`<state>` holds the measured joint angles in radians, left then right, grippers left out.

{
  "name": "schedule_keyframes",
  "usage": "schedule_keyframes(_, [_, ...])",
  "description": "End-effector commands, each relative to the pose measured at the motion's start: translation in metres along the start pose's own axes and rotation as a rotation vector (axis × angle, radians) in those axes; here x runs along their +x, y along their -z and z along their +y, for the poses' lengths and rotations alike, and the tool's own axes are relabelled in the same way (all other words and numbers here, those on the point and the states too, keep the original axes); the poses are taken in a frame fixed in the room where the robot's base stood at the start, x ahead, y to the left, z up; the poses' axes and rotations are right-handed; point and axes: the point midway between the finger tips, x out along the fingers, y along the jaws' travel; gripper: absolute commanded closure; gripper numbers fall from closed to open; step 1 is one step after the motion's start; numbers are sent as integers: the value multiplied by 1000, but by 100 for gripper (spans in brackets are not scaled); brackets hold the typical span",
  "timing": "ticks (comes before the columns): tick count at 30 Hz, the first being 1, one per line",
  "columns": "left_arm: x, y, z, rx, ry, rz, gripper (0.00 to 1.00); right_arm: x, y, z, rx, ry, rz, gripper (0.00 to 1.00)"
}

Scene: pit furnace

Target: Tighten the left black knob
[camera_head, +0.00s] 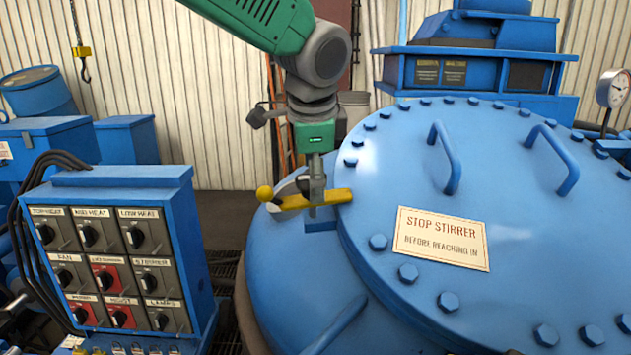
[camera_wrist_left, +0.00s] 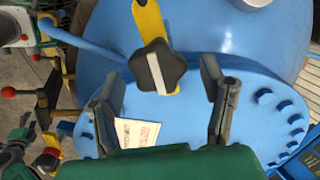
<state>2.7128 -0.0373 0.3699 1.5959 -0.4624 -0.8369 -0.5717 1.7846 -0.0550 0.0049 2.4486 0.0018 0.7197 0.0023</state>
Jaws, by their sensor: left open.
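The black knob (camera_wrist_left: 157,66) shows in the left wrist view as a star-shaped head with a pale stripe, set on a yellow bar (camera_wrist_left: 148,22). My left gripper (camera_wrist_left: 162,72) is open, with one finger on each side of the knob and visible gaps between. In the head view my left gripper (camera_head: 316,192) points down at the yellow bar (camera_head: 340,196) by the rim of the blue lid (camera_head: 480,170). The knob cannot be made out there, and contact cannot be told. My right gripper is not clearly in either view.
The lid carries bolts, two handles (camera_head: 447,158) and a stop-stirrer sign (camera_head: 440,238). A blue switch panel (camera_head: 120,180) stands at the left. A gauge (camera_head: 612,88) is at the far right. A hook (camera_head: 84,62) hangs at the upper left.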

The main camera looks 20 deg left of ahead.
Motion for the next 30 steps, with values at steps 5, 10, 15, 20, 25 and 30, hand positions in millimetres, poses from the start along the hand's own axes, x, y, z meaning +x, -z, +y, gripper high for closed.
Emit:
schedule_keyframes(5, [-40,1,-2,-2,5,4,35,0,0,0,0,0,1,60])
schedule_keyframes(10, [-73,1,-1,0,2,2,35,0,0,0,0,0,1,60])
schedule_keyframes(15, [-94,2,-2,-1,0,0,35,0,1,0,0,0,0,60])
schedule_keyframes(20, [-102,2,-2,0,-1,0,35,0,1,0,0,0,0,60])
schedule_keyframes(25, [-102,2,-1,0,-1,0,35,0,1,0,0,0,0,60])
schedule_keyframes(30, [-102,1,-1,0,-1,0,35,1,4,0,0,0,-1,60])
